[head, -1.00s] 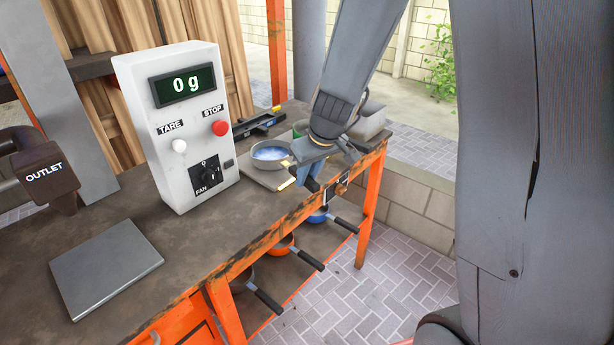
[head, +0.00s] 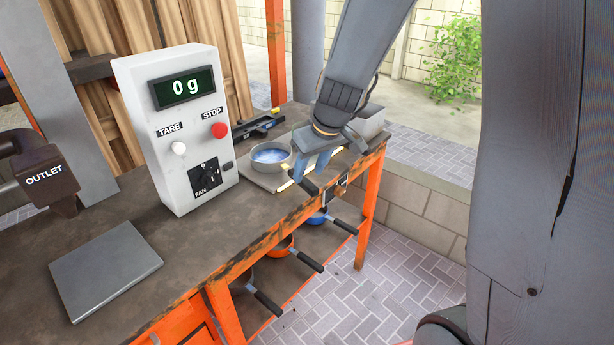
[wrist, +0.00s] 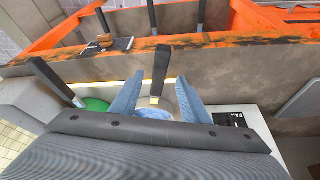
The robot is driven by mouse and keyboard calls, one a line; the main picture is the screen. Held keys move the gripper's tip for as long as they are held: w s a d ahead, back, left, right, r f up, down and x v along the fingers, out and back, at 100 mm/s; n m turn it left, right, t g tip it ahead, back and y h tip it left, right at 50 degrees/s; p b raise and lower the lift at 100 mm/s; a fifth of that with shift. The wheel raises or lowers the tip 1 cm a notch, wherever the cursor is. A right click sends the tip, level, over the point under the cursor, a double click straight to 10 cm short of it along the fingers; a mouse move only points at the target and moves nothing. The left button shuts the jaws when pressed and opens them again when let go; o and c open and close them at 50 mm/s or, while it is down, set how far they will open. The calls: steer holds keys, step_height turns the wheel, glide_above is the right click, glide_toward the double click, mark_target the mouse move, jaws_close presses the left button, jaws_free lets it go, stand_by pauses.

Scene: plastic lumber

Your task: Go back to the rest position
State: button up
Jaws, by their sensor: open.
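My gripper (head: 310,170) is open, with blue fingers, at the far right end of the workbench (head: 130,215). A grey pan (head: 270,157) with blue contents stands on a light board beside it. In the wrist view, the pan's black handle (wrist: 160,75) shows between my two spread fingers (wrist: 160,84), with a visible gap on each side. I cannot tell how high the fingers are above the handle. A green pan (wrist: 95,104) is partly hidden by my gripper in the wrist view.
The white control box (head: 180,130) reads 0 g. A grey plate (head: 105,268) lies near the outlet pipe (head: 45,175). Orange (head: 278,247) and blue (head: 317,218) pans sit on the lower shelf, handles jutting past the front. Paved floor (head: 370,285) is open in front.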

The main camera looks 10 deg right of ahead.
steer(key=v, duration=0.3)
steer(key=shift+r, duration=0.1)
steer(key=shift+s, duration=0.25)
steer(key=s+d+f+m+g, duration=0.1)
steer(key=s+f+m, duration=0.1)
steer(key=s, duration=0.7)
steer(key=s+d+f+m+g+h, duration=0.1)
steer(key=s+f+m+g, duration=0.1)
steer(key=s, duration=0.7)
steer(key=shift+s+d+f+g+h, duration=0.25)
steer(key=shift+f+g+h, duration=0.05)
steer(key=shift+f, duration=0.25)
